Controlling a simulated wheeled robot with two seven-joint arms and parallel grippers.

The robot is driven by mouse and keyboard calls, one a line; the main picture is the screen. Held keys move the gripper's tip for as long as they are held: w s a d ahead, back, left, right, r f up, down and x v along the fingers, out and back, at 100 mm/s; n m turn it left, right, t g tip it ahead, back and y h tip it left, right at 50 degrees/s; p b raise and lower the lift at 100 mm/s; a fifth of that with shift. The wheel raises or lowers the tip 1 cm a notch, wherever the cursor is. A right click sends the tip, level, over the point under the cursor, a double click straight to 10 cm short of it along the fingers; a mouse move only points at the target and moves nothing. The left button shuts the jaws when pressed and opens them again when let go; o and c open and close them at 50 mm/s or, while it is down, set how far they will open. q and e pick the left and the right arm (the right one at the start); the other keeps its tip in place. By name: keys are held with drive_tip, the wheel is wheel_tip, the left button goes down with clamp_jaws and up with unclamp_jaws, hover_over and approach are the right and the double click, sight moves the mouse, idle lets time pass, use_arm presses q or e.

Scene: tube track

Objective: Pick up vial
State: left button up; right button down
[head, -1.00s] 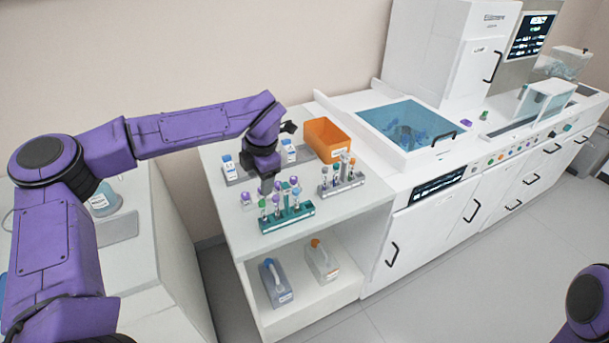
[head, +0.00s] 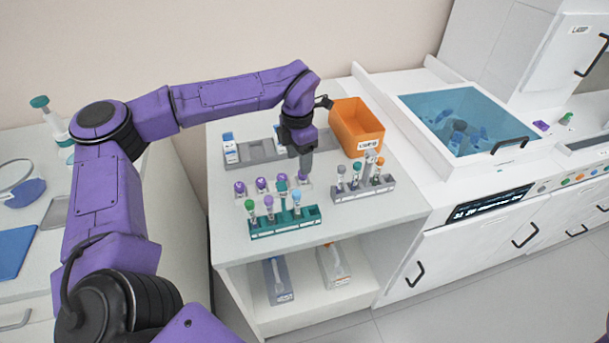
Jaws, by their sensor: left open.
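Several capped vials stand upright in a teal rack (head: 290,224) on the white bench. They include a green-capped vial (head: 250,208), a purple-capped vial (head: 269,205) and a light-blue-capped vial (head: 297,200). A grey rack (head: 362,190) to the right holds more vials, one with an orange cap (head: 379,166). My left gripper (head: 306,166) points down at the right end of the purple-capped row, open. Its fingertips are small, and I cannot tell whether a vial is between them. My right gripper is out of view.
An orange bin (head: 356,125) stands right behind my left gripper. A grey tray (head: 256,149) with a white, blue-topped bottle (head: 230,148) lies behind the vials. The bench's front right corner is clear.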

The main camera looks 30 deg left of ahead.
sight(303, 178)
use_arm(q)
drive_tip(key=shift+s+d+f+p, duration=0.2)
drive_tip(key=shift+f+p, duration=0.2)
drive_tip(key=shift+f, duration=0.2)
drive_tip(key=shift+s+d+f+p, duration=0.15)
drive_tip(key=shift+f+p, duration=0.25)
drive_tip(key=shift+f, duration=0.2)
drive_tip(key=w+f, duration=0.2)
drive_tip(key=f, duration=0.1)
drive_tip(key=shift+w+a+f, duration=0.1)
drive_tip(key=shift+w+f, duration=0.15)
drive_tip(key=shift+f, duration=0.05)
drive_tip(key=shift+s+r, duration=0.15)
drive_tip(key=shift+s, duration=0.1)
drive_tip(key=shift+s+r, duration=0.15)
drive_tip(key=shift+s, duration=0.1)
drive_tip(key=c, duration=0.3)
drive_tip(key=shift+s+r, duration=0.1)
drive_tip(key=c, duration=0.5)
clamp_jaws()
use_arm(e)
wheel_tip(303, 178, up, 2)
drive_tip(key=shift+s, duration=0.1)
